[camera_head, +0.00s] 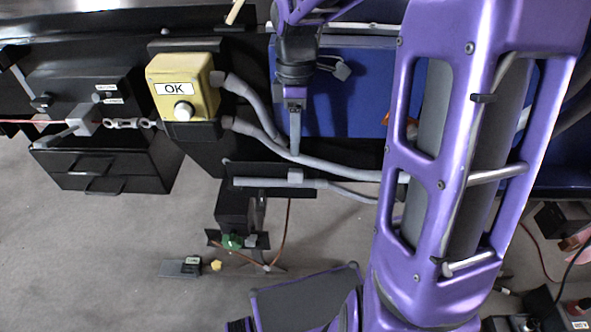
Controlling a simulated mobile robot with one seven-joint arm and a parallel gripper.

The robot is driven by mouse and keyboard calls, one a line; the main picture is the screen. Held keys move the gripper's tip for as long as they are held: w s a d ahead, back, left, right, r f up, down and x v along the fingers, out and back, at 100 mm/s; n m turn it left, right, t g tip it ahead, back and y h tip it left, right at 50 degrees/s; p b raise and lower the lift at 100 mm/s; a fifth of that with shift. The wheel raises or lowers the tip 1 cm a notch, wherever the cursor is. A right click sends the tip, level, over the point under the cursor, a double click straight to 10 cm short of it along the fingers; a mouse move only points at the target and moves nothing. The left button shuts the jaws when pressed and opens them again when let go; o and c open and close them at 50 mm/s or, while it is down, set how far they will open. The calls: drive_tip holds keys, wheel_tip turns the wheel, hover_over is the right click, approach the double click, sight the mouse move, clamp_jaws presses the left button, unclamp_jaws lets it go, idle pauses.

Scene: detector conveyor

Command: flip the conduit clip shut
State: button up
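A small light-grey block, which looks like the conduit clip (295,176), sits on the grey conduit (335,188) over a dark bracket. It stands up slightly above the conduit's line; its lid position is too small to tell. My gripper (295,150) points down the picture toward it, with its tip a little above the clip and apart from it. The fingers show as one narrow grey strip, so any gap between them is hidden. Nothing shows held in it.
A yellow OK button box (183,80) stands left of my gripper, with grey conduits bending from it below the gripper. A blue panel (345,100) lies behind. A black drawer box (105,165) is at left. My purple arm covers the right.

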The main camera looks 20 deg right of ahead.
sight(296, 173)
drive_tip(key=f, duration=0.2)
drive_tip(key=s+f, duration=0.1)
drive_tip(key=f, duration=0.2)
drive_tip(key=f+b, duration=0.1)
drive_tip(key=f, duration=0.1)
drive_tip(key=shift+s+a+f, duration=0.15)
drive_tip(key=shift+a+f, duration=0.05)
drive_tip(key=shift+f, duration=0.1)
clamp_jaws()
idle(1.0)
